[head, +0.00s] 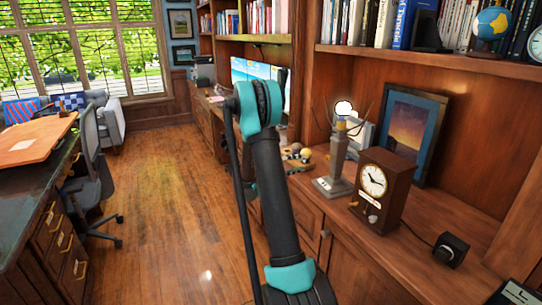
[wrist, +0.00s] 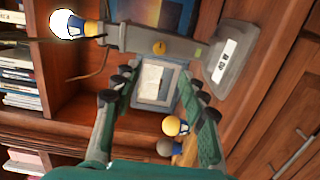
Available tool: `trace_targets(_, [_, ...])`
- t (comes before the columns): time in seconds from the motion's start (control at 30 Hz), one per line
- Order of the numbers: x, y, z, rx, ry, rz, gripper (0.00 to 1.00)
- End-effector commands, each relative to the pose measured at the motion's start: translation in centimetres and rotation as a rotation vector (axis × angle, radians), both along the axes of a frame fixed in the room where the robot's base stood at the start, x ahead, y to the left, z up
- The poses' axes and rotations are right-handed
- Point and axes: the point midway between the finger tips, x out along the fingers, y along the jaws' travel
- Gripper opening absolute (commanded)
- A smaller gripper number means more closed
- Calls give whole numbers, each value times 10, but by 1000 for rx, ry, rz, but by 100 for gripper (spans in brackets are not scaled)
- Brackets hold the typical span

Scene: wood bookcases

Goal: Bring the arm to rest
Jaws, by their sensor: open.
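My arm (head: 275,190) rises through the middle of the head view, bent at a teal joint. My gripper (wrist: 162,88) shows in the wrist view with its two green-and-black fingers spread apart. The gap between the fingers holds nothing; a small picture frame (wrist: 155,82) shows beyond it. In the head view I cannot make out the gripper. A grey stand with a white, bulb-like top (head: 335,165) is on the wooden counter right of the arm. It appears sideways across the top of the wrist view (wrist: 160,42).
A brown clock (head: 378,190), a framed picture (head: 408,130) and a small black box (head: 451,249) are on the counter. Shelves of books (head: 360,22) hang above. A desk (head: 35,195) and chair (head: 92,180) stand at left. The wooden floor (head: 165,190) between is clear.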

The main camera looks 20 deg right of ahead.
Motion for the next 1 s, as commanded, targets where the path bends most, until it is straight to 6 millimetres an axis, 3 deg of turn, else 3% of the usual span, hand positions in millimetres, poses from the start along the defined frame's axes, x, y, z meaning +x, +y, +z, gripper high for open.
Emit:
trace_targets(0.27, [-7, 3, 1, 54, -5, 15, 43])
trace_targets(0.47, [-38, 21, -3, 260, -26, 67, 43])
trace_targets(0.77, [-101, 76, -24, 622, -78, 157, 43])
trace_targets(1.0, [-159, 137, -46, 910, -134, 222, 43])
